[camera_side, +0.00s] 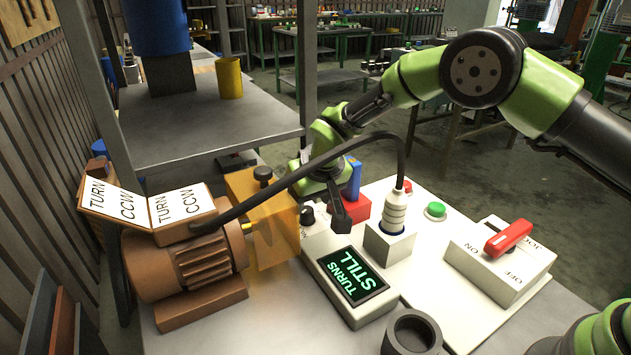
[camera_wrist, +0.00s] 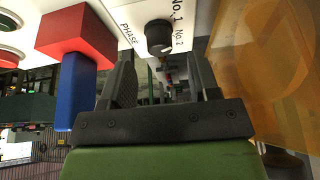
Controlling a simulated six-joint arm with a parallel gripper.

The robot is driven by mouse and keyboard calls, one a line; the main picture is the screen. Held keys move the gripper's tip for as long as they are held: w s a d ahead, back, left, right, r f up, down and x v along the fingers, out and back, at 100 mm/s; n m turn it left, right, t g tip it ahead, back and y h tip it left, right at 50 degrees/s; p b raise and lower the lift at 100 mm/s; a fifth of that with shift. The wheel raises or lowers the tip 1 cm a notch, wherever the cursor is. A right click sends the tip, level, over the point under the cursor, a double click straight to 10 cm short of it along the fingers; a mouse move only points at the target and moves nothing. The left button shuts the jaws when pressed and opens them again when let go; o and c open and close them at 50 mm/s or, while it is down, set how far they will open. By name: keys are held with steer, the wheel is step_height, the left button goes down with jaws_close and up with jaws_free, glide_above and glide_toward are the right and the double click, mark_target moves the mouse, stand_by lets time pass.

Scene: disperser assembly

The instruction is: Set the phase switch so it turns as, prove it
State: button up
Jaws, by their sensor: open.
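The phase switch is a black knob (camera_wrist: 159,37) beside the printed words PHASE, No.1 and No.2; which mark it points to is unclear. The knob also shows in the side view (camera_side: 307,216), left of my gripper (camera_side: 341,217). In the wrist view my open gripper (camera_wrist: 162,62) has its fingers apart, with the knob beyond their tips and nothing held. The display (camera_side: 352,277) reads TURNS STILL. The brown motor (camera_side: 190,262) carries two cards (camera_side: 115,203) reading TURN CCW. A box with a red lever handle (camera_side: 508,238) is marked OFF and JOG.
A red block (camera_wrist: 75,34) with a blue bar (camera_wrist: 75,92) stands close beside my gripper. A translucent orange guard (camera_wrist: 262,75) is on the other side. A ribbed plug with a black cable (camera_side: 394,212), a green button (camera_side: 435,210) and a grey cup (camera_side: 412,332) are nearby.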

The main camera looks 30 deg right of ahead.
steer(key=v, duration=0.6)
steer(key=shift+r, duration=0.25)
steer(key=shift+s, duration=0.1)
steer(key=w+d+r+n+t, duration=0.25)
steer(key=w+n+t, duration=0.2)
steer(key=n, duration=0.35)
steer(key=m+g+y, duration=0.3)
steer(key=m+g, duration=0.3)
steer(key=m, duration=2.9)
glide_toward(307, 209)
steer(key=x, duration=0.9)
steer(key=shift+a+f, duration=0.1)
steer(key=shift+f, duration=0.05)
